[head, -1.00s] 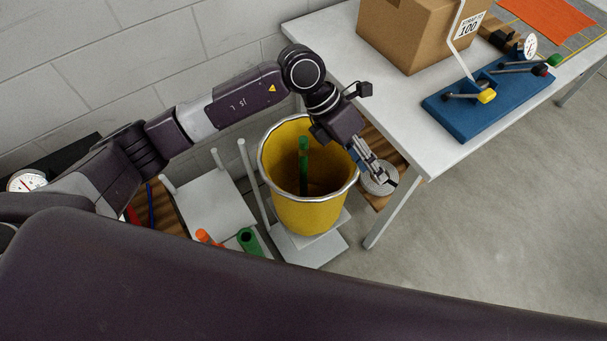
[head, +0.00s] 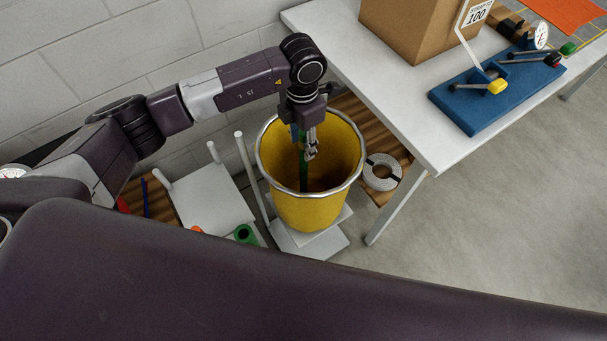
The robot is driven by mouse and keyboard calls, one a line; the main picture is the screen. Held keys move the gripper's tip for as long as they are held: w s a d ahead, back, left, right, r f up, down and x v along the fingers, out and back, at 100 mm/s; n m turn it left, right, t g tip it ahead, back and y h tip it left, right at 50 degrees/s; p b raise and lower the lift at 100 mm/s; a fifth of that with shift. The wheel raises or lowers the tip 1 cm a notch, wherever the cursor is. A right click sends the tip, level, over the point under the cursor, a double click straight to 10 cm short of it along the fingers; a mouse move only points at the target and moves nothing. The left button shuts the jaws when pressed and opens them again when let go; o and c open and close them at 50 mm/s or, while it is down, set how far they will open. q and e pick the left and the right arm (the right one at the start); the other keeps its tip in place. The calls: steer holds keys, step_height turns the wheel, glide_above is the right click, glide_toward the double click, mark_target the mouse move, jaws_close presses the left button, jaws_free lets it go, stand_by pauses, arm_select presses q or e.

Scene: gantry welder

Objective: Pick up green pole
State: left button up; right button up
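The green pole (head: 303,174) stands upright inside the yellow bucket (head: 311,210), which has a silver rim. Its upper part is partly hidden by my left gripper. My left gripper (head: 310,152) points down over the bucket's opening, right at the pole's upper end. Its fingers show small and edge-on, a little to the right of the pole, and I cannot tell whether they are around it or beside it. My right gripper is not in view.
The bucket stands on a grey platform (head: 318,243). A white table (head: 385,103) at the right holds a cardboard box (head: 405,30) and a blue fixture (head: 470,110). A cable coil (head: 382,172) lies right of the bucket. A green tube (head: 244,234) is at lower left.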

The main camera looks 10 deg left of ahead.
mark_target(303, 164)
arm_select(q)
steer(key=shift+f, duration=1.5)
steer(key=shift+d, duration=0.1)
steer(key=shift+c, duration=0.4)
jaws_close()
